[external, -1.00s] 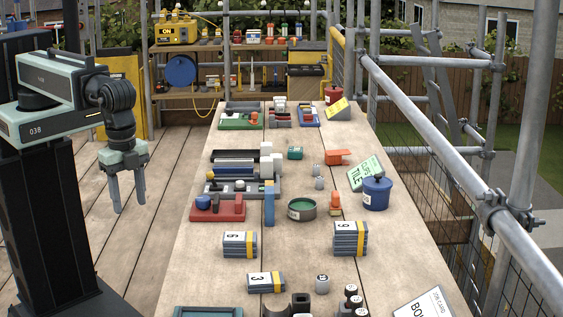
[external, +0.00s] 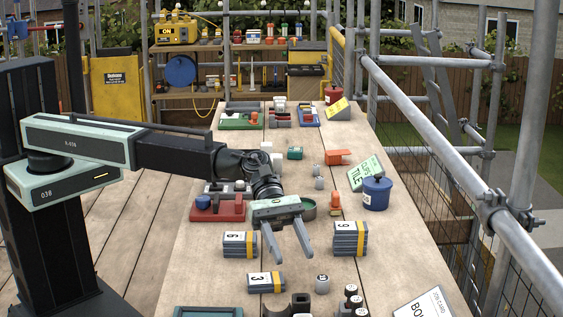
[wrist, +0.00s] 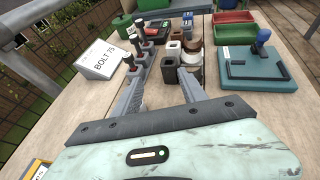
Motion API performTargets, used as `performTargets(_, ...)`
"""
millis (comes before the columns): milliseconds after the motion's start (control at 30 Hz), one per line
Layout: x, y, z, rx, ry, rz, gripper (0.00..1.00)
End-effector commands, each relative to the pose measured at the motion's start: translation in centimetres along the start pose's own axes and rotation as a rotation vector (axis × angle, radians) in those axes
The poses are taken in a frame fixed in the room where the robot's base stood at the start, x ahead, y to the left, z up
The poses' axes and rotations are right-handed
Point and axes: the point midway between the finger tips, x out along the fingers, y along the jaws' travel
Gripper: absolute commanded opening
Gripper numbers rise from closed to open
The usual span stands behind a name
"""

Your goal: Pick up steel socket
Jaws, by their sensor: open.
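My gripper (external: 292,256) is open and empty above the workbench, its fingers pointing down toward the near end. In the wrist view the spread fingers (wrist: 162,78) show with nothing between them.
Tile stacks (external: 239,244) and (external: 349,239) flank the gripper, with a single stack (external: 265,282) in front. Dark-topped bolts (external: 352,298) stand at the near right. A blue pot (external: 376,194) and the scaffold rail (external: 440,140) lie to the right.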

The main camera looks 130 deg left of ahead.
Motion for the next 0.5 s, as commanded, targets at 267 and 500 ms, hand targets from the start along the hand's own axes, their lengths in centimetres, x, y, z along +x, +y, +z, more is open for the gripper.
performTargets(267, -2.6, 5.6, -5.8, -0.026, 0.003, 0.073, 0.50)
performTargets(500, -0.7, 5.7, -5.8, -0.023, 0.005, 0.070, 0.50)
